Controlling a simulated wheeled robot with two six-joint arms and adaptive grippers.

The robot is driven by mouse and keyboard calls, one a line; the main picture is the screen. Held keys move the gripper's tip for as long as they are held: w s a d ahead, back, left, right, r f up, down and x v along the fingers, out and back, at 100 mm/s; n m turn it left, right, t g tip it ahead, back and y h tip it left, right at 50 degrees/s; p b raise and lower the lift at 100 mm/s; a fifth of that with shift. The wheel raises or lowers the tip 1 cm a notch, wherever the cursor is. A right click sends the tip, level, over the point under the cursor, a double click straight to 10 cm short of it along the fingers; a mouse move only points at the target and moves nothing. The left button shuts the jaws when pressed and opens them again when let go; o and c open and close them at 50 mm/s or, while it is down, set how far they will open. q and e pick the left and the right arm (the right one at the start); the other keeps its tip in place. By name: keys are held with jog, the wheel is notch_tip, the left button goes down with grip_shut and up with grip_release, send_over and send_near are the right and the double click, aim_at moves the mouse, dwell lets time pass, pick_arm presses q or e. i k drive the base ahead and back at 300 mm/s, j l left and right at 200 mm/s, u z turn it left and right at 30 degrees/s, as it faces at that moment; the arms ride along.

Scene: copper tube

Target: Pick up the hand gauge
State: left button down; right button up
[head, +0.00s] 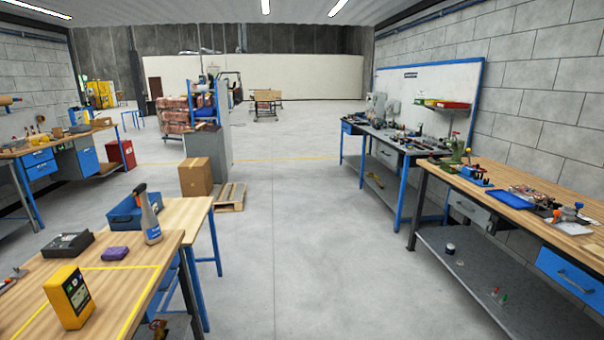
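A yellow box-shaped device (70,297) with a dark label or screen stands upright on the wooden table at the lower left, inside a yellow tape outline. It may be the hand gauge, but I cannot tell for sure. A dark grey case-like device (67,245) lies farther back on the same table. Neither of my grippers is in view, and nothing is seen being held.
Workbenches (518,205) line the right wall. The middle floor (300,240) is clear.

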aim_at(73, 308)
jog(key=i+u, duration=0.3)
jog(key=u, duration=0.2)
jog(key=i+l+u, duration=0.1)
jog(key=i+u, duration=0.25)
jog(key=u, duration=0.15)
jog(key=i+l+u, duration=0.2)
jog(key=u, duration=0.25)
jog(key=i+l+u, duration=0.3)
jog(key=u, duration=0.2)
jog(key=i+l+u, duration=0.2)
jog(key=l+u, duration=0.3)
jog(key=i+l+u, duration=0.1)
jog(key=l+u, duration=0.4)
jog(key=i+l+u, duration=0.1)
jog(key=l+u, duration=0.15)
jog(key=l, duration=0.15)
